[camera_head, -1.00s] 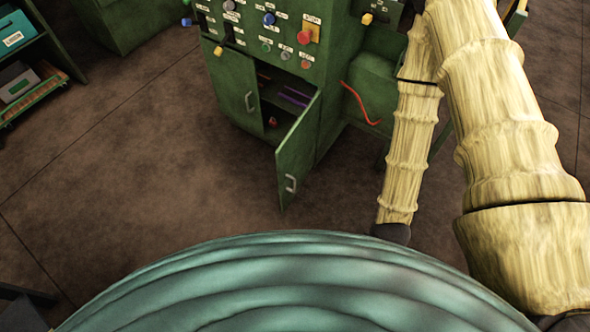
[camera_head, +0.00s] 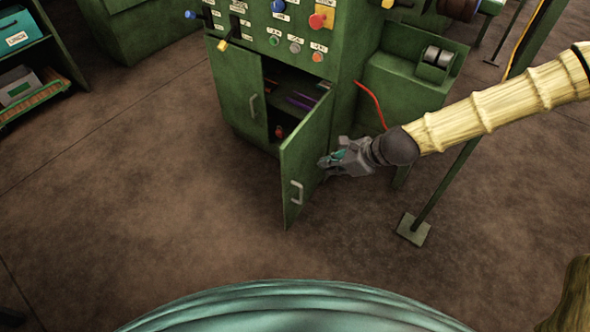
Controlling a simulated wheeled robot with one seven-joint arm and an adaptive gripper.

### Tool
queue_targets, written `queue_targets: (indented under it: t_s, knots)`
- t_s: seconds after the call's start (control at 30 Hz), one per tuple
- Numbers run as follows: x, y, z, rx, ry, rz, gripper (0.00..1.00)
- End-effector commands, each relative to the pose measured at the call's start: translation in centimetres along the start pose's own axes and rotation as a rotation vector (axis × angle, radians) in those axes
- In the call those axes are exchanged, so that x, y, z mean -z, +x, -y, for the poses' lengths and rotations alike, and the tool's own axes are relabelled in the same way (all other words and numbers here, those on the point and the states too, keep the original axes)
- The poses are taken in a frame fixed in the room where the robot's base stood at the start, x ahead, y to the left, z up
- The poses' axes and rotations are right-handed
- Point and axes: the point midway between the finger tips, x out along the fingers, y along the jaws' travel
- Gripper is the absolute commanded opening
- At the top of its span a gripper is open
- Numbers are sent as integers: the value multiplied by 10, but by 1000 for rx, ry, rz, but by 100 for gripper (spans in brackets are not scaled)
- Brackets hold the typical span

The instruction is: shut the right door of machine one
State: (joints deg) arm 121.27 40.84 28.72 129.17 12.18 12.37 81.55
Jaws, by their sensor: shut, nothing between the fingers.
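The green machine (camera_head: 342,72) stands at the top centre, with a control panel above a low cabinet. Its right door (camera_head: 303,165) is swung open toward me and has a pale handle (camera_head: 296,193) on its outer face. Its left door (camera_head: 239,98) looks shut. I cannot tell whether the fingertips touch the door. Part of the door's inner face is hidden from this view.
Dark shelves and small purple and red items (camera_head: 300,102) show inside the cabinet. A red cable (camera_head: 370,103) hangs to the right. A green post with a foot plate (camera_head: 414,229) stands right of my gripper. A shelf with boxes (camera_head: 20,88) is at far left. The floor before the door is clear.

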Motion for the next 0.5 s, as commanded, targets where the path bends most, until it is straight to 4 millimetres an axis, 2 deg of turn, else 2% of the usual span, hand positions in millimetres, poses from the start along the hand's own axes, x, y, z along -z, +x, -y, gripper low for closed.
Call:
queue_targets:
  t_s: [0.1,0.27,0.5]
  knots:
    - [-8,-1,9,7,55,30,0]
    - [-11,3,11,7,71,37,0]
    - [-11,30,10,5,69,35,0]
